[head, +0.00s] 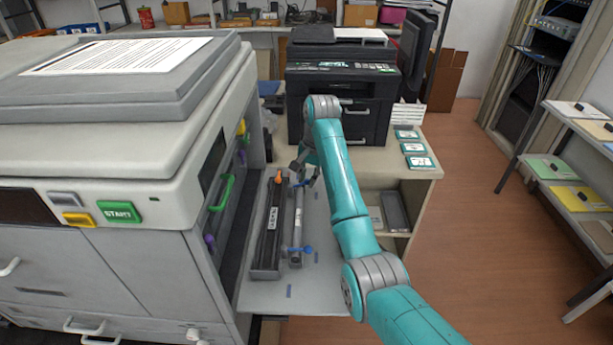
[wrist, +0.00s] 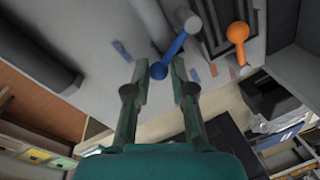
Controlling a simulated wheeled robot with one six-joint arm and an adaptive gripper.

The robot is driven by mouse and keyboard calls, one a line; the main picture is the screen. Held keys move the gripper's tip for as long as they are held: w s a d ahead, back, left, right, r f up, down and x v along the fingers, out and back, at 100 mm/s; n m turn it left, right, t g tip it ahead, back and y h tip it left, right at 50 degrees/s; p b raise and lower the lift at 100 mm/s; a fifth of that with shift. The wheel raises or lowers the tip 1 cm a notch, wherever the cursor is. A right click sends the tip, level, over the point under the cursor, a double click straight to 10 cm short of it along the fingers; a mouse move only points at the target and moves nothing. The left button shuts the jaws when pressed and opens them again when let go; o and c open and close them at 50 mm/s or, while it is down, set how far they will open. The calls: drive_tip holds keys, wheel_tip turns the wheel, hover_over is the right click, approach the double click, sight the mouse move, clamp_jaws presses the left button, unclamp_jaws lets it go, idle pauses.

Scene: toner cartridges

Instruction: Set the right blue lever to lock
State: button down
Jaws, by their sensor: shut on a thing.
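A blue lever (wrist: 174,48) with a round knob sits at the end of a slim grey cylinder (head: 297,215) on the pulled-out tray (head: 325,285). My gripper (head: 305,176) reaches down over the cylinder's far end. In the wrist view its fingertips (wrist: 160,70) stand either side of the lever's knob and grip it. An orange lever (head: 278,178) is on the dark cartridge (head: 270,230) just left of the cylinder; it also shows in the wrist view (wrist: 237,33). Another blue lever (head: 306,250) is at the cylinder's near end. Lock marks are too small to read.
The large copier (head: 110,130) stands close on the left, with a green handle (head: 222,193) in its open side. A black printer (head: 345,80) stands on a desk behind the tray. The floor (head: 475,190) at the right is clear.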

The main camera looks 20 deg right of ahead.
drive_tip(key=shift+s, duration=0.1)
idle(0.4)
drive_tip(key=c, duration=1)
unclamp_jaws()
